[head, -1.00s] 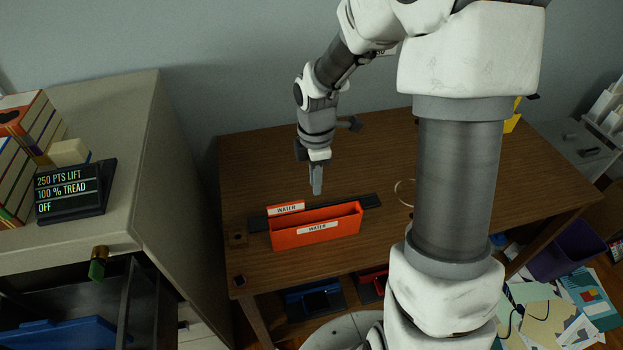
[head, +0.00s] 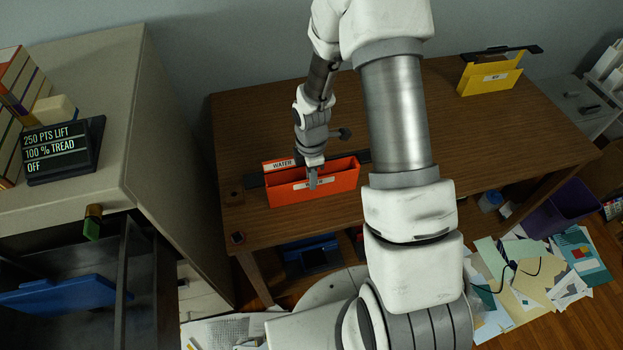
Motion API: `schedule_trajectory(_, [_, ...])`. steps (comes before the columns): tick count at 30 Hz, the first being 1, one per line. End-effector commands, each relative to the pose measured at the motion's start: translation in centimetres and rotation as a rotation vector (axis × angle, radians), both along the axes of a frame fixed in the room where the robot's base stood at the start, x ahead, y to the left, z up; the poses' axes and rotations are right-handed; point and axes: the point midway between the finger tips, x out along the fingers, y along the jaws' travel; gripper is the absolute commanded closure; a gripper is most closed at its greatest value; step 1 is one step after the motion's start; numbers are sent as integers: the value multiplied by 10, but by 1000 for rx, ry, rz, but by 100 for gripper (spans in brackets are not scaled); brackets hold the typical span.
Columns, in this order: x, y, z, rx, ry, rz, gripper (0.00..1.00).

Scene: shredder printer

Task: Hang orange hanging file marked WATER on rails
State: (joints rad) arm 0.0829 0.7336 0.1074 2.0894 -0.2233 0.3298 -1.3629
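The orange hanging file (head: 340,186) lies on the wooden table, with a WATER tab (head: 279,165) at its back left and a dark hanger bar (head: 255,181) sticking out at its sides. My gripper (head: 312,181) points down at the file's middle. Its fingers overlap the front wall and cover part of the front label. The fingers show edge-on, so I cannot tell whether they are open or touch the file. At lower left, an open dark drawer with a side rail (head: 124,280) holds a blue file (head: 60,293).
The beige cabinet (head: 150,130) stands left of the table, with a display (head: 62,150) and books on top. A yellow file (head: 490,76) stands at the table's far right. Papers (head: 545,270) and a purple bin (head: 560,207) are on the floor at right. My arm hides the table's middle.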

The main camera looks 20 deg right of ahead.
Motion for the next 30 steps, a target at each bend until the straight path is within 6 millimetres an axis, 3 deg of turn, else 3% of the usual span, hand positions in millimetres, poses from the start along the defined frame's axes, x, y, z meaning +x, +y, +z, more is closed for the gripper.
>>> schedule_trajectory(12, [0, 0, -8, 0, -1, 0, 80])
schedule_trajectory(16, [0, 0, -8, 0, -1, -1, 100])
schedule_trajectory(30, [0, 0, -8, 0, -1, -1, 100])
